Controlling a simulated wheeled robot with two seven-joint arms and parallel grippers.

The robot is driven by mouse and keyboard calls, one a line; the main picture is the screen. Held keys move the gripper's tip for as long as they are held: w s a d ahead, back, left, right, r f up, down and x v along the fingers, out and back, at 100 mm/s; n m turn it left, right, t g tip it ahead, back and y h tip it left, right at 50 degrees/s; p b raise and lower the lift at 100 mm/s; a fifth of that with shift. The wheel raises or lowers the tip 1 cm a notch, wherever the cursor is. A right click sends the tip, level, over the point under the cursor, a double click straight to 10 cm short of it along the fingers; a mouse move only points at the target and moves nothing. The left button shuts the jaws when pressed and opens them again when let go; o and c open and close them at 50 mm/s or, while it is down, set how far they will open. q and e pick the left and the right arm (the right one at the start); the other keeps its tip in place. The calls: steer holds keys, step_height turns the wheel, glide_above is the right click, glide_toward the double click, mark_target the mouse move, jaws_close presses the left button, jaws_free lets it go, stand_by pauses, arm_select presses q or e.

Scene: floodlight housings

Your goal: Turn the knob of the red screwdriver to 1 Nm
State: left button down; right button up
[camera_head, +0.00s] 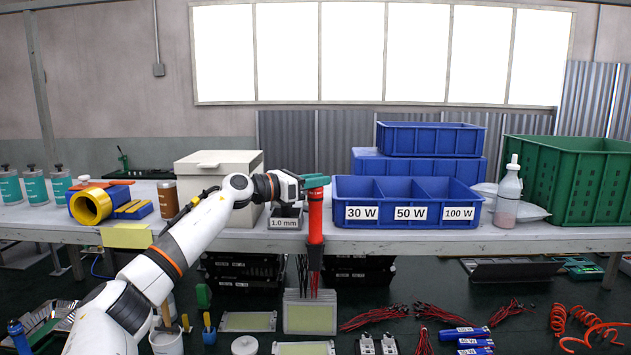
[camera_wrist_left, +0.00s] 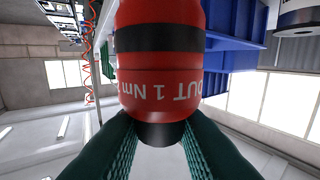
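The red screwdriver (camera_head: 315,222) hangs upright at the front edge of the workbench, left of the blue labelled bin. Its top reaches above the bench surface. My left gripper (camera_head: 316,182) is at that top end, with its green fingers across it. In the left wrist view the screwdriver's red body (camera_wrist_left: 162,75) fills the middle, with a black band and the printed text "OUT 1 Nm". The fingers of my left gripper (camera_wrist_left: 160,134) lie on both sides of its black end and appear closed on it. My right gripper is not in view.
The blue bin (camera_head: 398,189) with 30 W, 50 W and 100 W labels stands close to the right. A small grey box marked 1.0 mm (camera_head: 285,219) and a beige box (camera_head: 217,214) stand left. A bottle (camera_head: 508,194) and a green crate (camera_head: 567,180) are farther right.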

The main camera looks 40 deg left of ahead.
arm_select(q)
steer(key=shift+m+g+h, duration=0.3)
steer(key=shift+m+h, duration=0.1)
steer(key=shift+h, duration=0.2)
steer(key=shift+r+m+h, duration=0.1)
steer(key=shift+m+h, duration=0.2)
steer(key=shift+h, duration=0.1)
steer(key=shift+r+m+g+h+p, duration=0.15)
steer(key=shift+m+g+h+p, duration=0.3)
steer(key=shift+h, duration=0.15)
steer(key=shift+a+m+g+h+p, duration=0.1)
steer(key=shift+m+g+h+p, duration=0.45)
steer(key=shift+h+p, duration=0.4)
steer(key=shift+m+g+h+p, duration=0.4)
steer(key=shift+m+h+p, duration=0.1)
steer(key=shift+p, duration=0.1)
steer(key=shift+f, duration=0.25)
